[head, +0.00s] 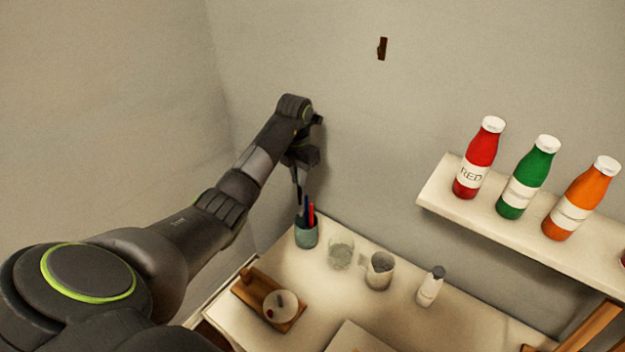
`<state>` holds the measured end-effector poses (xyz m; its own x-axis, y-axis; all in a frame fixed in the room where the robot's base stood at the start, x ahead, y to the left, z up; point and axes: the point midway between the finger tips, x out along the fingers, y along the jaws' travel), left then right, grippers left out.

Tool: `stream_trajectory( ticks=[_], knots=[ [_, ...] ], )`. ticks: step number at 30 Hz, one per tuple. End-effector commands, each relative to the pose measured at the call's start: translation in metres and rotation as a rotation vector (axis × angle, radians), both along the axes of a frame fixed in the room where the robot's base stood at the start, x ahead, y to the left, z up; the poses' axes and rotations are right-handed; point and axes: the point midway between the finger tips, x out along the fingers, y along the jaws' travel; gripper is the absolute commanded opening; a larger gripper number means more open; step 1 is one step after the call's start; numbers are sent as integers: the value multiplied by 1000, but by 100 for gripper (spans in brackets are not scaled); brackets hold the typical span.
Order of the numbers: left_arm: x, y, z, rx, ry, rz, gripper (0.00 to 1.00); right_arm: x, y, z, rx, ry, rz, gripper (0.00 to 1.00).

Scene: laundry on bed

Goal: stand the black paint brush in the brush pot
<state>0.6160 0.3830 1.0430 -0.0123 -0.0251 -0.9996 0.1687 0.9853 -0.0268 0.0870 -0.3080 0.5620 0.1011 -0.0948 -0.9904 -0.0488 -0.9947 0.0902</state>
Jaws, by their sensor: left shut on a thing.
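The brush pot (306,236) is a small teal cup at the back left corner of the white table. A blue brush and a red brush (311,214) stand in it. My left gripper (299,180) is right above the pot, pointing down, shut on a thin dark thing that looks like the black paint brush (298,197). Its lower end overlaps the pot's mouth and the other brushes, so I cannot tell whether it is inside the pot. My right gripper is not in view.
A glass (341,254), a grey mug (380,271) and a white bottle (430,287) stand right of the pot. A wooden tray (252,291) with a round pale item is in front. A wall shelf (441,201) holds red, green and orange bottles.

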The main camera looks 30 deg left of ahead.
Motion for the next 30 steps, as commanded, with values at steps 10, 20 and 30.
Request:
stream_trajectory(
  ticks=[10, 20, 30],
  knots=[
    [-4, 8, 2, 23, -16, -77, 0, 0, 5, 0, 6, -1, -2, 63],
    [-3, 7, -20, 22, -17, -75, 0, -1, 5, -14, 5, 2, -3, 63],
    [-4, 7, -48, 23, -16, -74, 0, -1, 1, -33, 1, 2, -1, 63]
  ],
)
